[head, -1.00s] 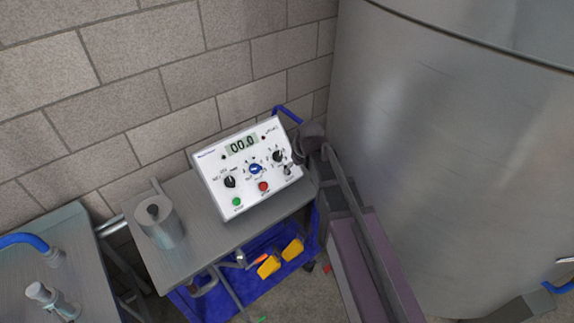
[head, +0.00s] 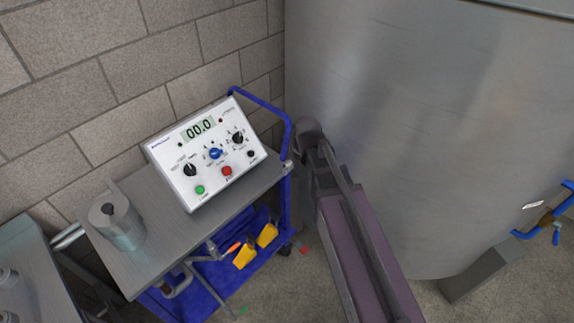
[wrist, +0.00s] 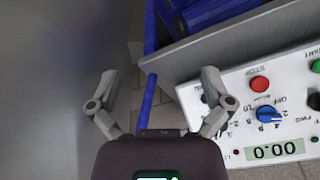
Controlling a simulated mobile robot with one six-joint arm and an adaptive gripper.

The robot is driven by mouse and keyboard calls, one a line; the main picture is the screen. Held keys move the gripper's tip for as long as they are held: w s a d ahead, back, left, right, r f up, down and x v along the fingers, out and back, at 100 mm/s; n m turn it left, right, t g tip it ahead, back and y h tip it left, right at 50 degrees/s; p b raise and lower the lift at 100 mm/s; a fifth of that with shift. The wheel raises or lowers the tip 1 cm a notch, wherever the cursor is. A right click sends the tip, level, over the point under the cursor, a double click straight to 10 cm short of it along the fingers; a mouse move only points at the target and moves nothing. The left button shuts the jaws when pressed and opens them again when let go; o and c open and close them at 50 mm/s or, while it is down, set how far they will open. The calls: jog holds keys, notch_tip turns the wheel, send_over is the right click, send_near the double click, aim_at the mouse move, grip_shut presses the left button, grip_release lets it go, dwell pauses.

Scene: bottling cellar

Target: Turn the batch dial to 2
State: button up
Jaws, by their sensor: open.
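In the wrist view the box (wrist: 242,134) is upside down at the right, with the blue knob (wrist: 268,115) among numbers. My gripper (wrist: 160,75) is open and empty beside the box; its right finger overlaps the box's edge in the picture, near a black knob (wrist: 229,103).
Red (head: 227,171) and green (head: 200,190) buttons sit below the knobs. The cart's blue handle (head: 265,105) rises between the box and my arm. A metal canister (head: 122,228) stands on the cart's left. A large steel tank (head: 420,130) fills the right; a block wall stands behind.

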jog(key=shift+m, duration=0.4)
jog(key=d+f, duration=0.1)
jog(key=s+d+f+b, duration=0.1)
jog(key=d, duration=0.1)
jog(key=shift+s+d, duration=0.15)
jog(key=shift+s, duration=0.05)
jog(key=s+d+m+g, duration=0.1)
jog(key=s+d+m, duration=0.1)
jog(key=s+d, duration=0.2)
jog(key=s+d+m+h, duration=0.1)
jog(key=s+d, duration=0.3)
jog(key=d, duration=0.4)
jog(key=shift+d+m+g, duration=0.4)
